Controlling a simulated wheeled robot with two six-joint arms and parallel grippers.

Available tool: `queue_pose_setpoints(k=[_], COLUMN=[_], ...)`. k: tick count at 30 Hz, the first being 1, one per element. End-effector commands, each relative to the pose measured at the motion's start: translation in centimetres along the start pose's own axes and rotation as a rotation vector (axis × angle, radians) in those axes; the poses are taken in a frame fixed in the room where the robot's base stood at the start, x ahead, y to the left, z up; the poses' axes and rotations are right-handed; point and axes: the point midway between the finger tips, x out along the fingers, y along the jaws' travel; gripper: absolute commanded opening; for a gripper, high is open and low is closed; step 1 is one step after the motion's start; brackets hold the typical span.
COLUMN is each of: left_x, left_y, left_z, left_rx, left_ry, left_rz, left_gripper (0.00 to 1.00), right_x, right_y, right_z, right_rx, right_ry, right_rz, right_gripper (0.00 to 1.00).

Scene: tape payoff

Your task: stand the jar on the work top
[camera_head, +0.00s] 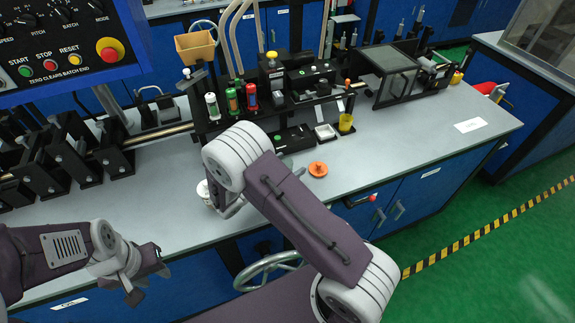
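A small white round thing (205,190), possibly the jar, shows at the left of my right gripper (222,205), near the front edge of the grey work top (160,205). The gripper and wrist cover much of it, so I cannot tell whether it is held or only beside the fingers. My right arm bends over the work top, and its gripper points down. My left gripper (150,276) is in front of the work top's front edge at the lower left, with its fingers apart and nothing between them.
Black clamps (75,155) fill the left; a rack of coloured bottles (232,100) stands behind. The right part of the top is mostly clear.

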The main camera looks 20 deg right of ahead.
Motion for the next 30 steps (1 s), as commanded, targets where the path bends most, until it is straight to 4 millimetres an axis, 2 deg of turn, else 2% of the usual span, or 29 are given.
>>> queue_pose_setpoints(k=[6,8,15,21,26,29,30], left_x=[-0.4,-0.1,0.1,0.2,0.2,0.2,0.2], left_y=[0.0,0.0,0.0,0.0,0.0,0.0,0.0], left_z=[0.0,0.0,0.0,0.0,0.0,0.0,0.0], left_rx=[0.000,0.000,0.000,0.000,0.000,0.000,0.000], left_ry=[0.000,0.000,0.000,0.000,0.000,0.000,0.000], left_rz=[0.000,0.000,0.000,0.000,0.000,0.000,0.000], left_gripper=[0.36,0.36,0.36,0.36,0.36,0.36,0.36], right_x=[-0.1,-0.8,-6.9,-10.9,-12.1,-12.1,-11.6], right_y=[0.0,0.1,0.2,0.1,0.0,-0.1,-0.8], right_z=[0.5,0.3,0.2,0.2,0.3,0.3,0.3], right_rx=[0.000,0.000,0.001,0.001,0.000,0.004,0.023], right_ry=[0.000,-0.001,0.000,0.000,0.000,0.005,0.030], right_rz=[0.000,0.003,0.007,0.004,0.001,-0.006,-0.033], right_gripper=[0.74,0.74,0.74,0.74,0.74,0.74,0.74])
